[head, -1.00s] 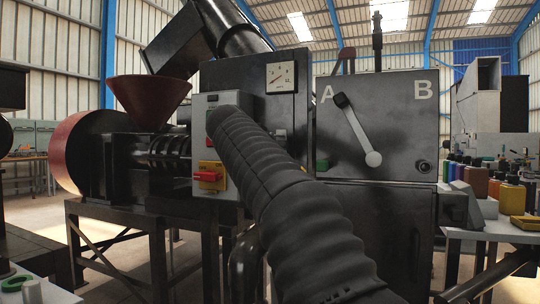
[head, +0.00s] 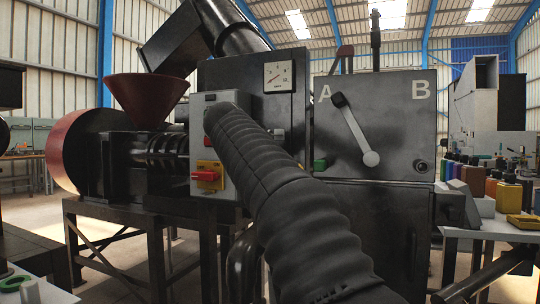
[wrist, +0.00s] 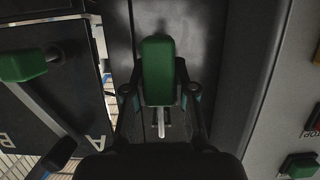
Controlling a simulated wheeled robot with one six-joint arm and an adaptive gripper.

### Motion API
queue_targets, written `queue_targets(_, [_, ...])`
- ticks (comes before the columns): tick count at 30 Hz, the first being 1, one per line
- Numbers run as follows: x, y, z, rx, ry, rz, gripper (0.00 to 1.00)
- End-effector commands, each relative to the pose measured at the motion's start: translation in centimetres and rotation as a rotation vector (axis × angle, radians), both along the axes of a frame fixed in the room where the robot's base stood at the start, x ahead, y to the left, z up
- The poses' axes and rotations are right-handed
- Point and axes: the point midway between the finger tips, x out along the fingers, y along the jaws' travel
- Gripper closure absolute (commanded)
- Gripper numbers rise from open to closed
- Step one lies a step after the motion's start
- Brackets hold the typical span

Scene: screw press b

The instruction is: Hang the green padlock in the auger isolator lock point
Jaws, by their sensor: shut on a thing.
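The green padlock (wrist: 158,70) is between the fingers of my gripper (wrist: 158,92) in the wrist view. The gripper is shut on it. A pale metal bar, apparently its shackle, shows just below the body, partly hidden among the fingers. Dark cabinet face lies behind it. In the head view my sleeved arm hides the gripper and padlock. The auger isolator, a red handle on a yellow plate (head: 207,176), sits low on the grey control box (head: 235,185). Its lock point cannot be made out. In the wrist view the control box (wrist: 285,110) is to the right of the gripper, apart from it.
A red hopper (head: 146,98) is at left. A table with bottles (head: 505,194) is at right.

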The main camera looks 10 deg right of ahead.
Motion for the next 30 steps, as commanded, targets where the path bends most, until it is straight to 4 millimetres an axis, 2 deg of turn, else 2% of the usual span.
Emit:
queue_targets(10, [0.0, 0.0, 1.4, 0.0, -0.002, 0.0, 1.0])
queue_targets(30, [-1.0, 0.6, 1.4, 0.0, -0.002, 0.001, 1.0])
